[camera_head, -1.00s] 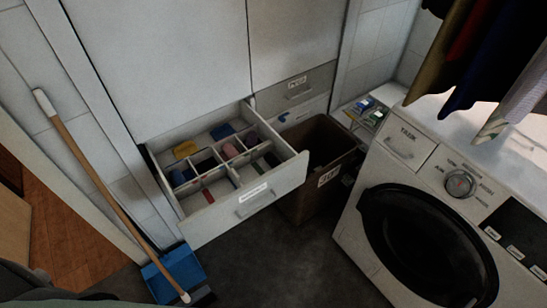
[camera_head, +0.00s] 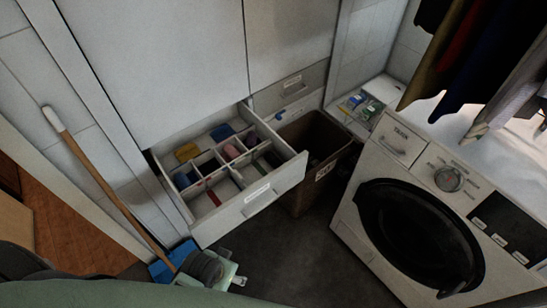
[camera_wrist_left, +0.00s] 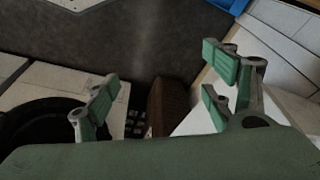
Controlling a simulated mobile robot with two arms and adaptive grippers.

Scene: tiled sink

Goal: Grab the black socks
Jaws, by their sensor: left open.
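An open white drawer (camera_head: 275,205) with dividers holds several small rolled items in the head view. Dark items (camera_head: 272,158) lie in a right-hand compartment; I cannot tell for sure that they are the black socks. A dark blue item (camera_head: 222,131), a yellow one (camera_head: 187,152) and pink ones (camera_head: 231,151) lie in other compartments. My left gripper (camera_head: 230,268) is low in front of the drawer, apart from it, over the floor. In the left wrist view its green fingers (camera_wrist_left: 162,88) are spread with nothing between them. My right gripper is not in view.
A brown bin (camera_head: 322,135) stands right of the drawer. A washing machine (camera_head: 345,215) stands at the right, with clothes (camera_head: 465,50) hanging above. A broom (camera_head: 100,180) leans at the left by a blue dustpan (camera_head: 160,270). Dark floor lies clear between.

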